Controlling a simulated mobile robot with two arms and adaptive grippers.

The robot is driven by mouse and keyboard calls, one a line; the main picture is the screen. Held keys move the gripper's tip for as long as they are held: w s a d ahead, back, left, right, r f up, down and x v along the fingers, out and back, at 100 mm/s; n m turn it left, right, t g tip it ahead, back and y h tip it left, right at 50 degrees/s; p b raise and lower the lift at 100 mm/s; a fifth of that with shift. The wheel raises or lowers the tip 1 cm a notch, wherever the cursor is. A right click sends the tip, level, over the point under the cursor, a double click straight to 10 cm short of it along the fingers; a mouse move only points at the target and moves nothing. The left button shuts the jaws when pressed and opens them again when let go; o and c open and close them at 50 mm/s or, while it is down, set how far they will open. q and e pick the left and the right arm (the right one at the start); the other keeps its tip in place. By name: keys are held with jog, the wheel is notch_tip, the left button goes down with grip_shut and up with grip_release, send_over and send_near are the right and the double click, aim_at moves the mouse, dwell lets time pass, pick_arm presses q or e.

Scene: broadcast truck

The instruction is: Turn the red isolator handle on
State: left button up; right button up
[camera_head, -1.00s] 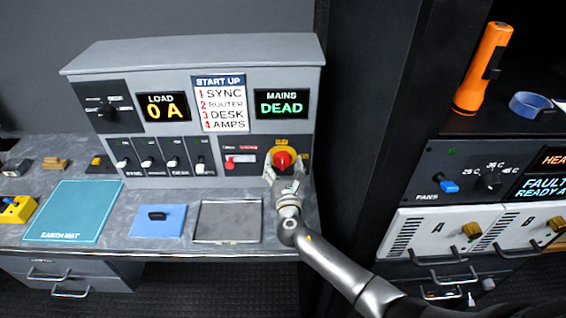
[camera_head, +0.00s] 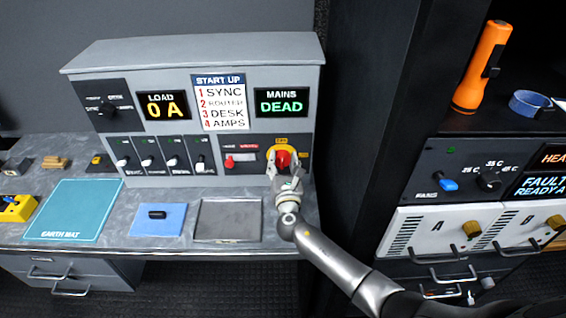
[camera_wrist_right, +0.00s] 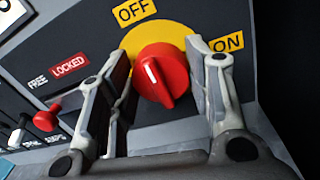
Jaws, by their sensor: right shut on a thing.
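The red isolator handle (camera_wrist_right: 162,76) sits on a round yellow plate (camera_wrist_right: 127,48) on the grey console, at the right in the head view (camera_head: 283,159). Its white mark points up and left, roughly towards the OFF label (camera_wrist_right: 133,12); the ON label (camera_wrist_right: 226,42) is to the right. My right gripper (camera_wrist_right: 163,88) has a finger on each side of the handle and is shut on it; exact finger contact is hard to see. It also shows in the head view (camera_head: 286,176). The mains display (camera_head: 281,102) reads DEAD. My left gripper is out of view.
A small red lever (camera_wrist_right: 45,120) is left of the handle, by the FREE and LOCKED labels. Several white switches stand further left. A grey tray (camera_head: 228,220) and blue pad (camera_head: 158,220) lie on the bench. A dark post (camera_head: 365,120) rises to the right.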

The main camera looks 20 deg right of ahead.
jog(key=shift+f+m+b, duration=0.25)
jog(key=shift+m+b, duration=0.25)
jog(key=shift+b, duration=0.3)
jog(key=m+b, duration=1.1)
jog(key=b, duration=0.1)
jog(key=shift+d+f+m+h+b, duration=0.1)
jog(key=shift+f+m+h+b, duration=0.2)
jog(key=shift+m+b, duration=0.1)
jog(key=m+b, duration=0.2)
jog(key=shift+m+t, duration=0.3)
jog(key=shift+m+h+b, duration=0.4)
jog(key=shift+m+b, duration=0.8)
jog(key=shift+m, duration=0.5)
jog(key=shift+r, duration=0.1)
jog(key=o, duration=1)
